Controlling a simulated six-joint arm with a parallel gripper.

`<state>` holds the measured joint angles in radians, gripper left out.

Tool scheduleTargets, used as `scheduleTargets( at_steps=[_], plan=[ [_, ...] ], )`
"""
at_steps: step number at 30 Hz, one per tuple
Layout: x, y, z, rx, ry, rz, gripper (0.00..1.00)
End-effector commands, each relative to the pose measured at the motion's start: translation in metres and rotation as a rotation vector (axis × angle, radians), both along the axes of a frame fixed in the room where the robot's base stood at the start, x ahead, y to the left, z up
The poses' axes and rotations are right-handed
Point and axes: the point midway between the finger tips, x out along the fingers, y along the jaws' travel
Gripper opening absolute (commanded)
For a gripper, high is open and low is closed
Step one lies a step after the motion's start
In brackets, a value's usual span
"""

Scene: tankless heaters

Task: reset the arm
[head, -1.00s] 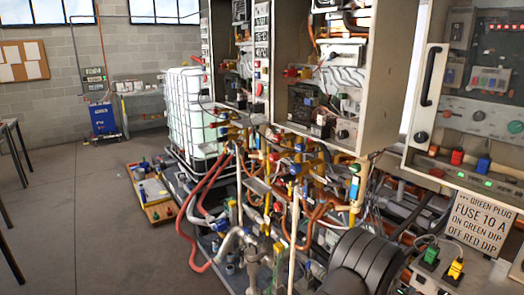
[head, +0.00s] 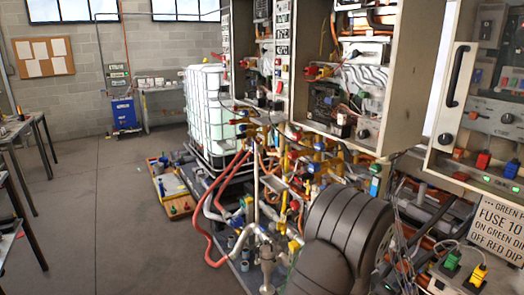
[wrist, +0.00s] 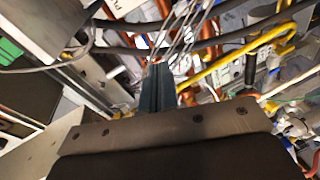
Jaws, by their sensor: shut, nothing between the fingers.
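My gripper (wrist: 157,85) shows in the wrist view at the middle, its two dark fingers pressed together with nothing between them. Beyond the fingertips are orange and yellow pipes and grey cables, and I cannot tell how far off they are. My dark ribbed arm (head: 345,230) shows at the lower right of the head view. The gripper itself cannot be made out there. The open heater cabinets (head: 418,75) stand to the right, with wiring and valves inside.
Dense pipes and red hoses (head: 225,190) crowd the area below the cabinets. A white caged tank (head: 208,115) stands behind them. A sign (head: 497,225) and green and yellow plugs (head: 475,278) sit at the lower right. The floor (head: 105,220) at left is clear beside tables (head: 22,140).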

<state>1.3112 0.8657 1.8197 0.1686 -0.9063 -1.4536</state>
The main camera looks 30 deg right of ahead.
Motion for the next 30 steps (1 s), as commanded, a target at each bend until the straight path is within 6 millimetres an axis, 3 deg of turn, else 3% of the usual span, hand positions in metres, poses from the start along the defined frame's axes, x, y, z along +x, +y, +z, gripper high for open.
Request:
scheduleTargets(
  at_steps=[15, 30],
  plan=[
    [0.066, 0.047, 0.051, 0.14, -0.185, 0.088, 0.0],
    [0.113, 0.108, 0.09, 0.296, -0.335, 0.147, 0.0]
  ],
)
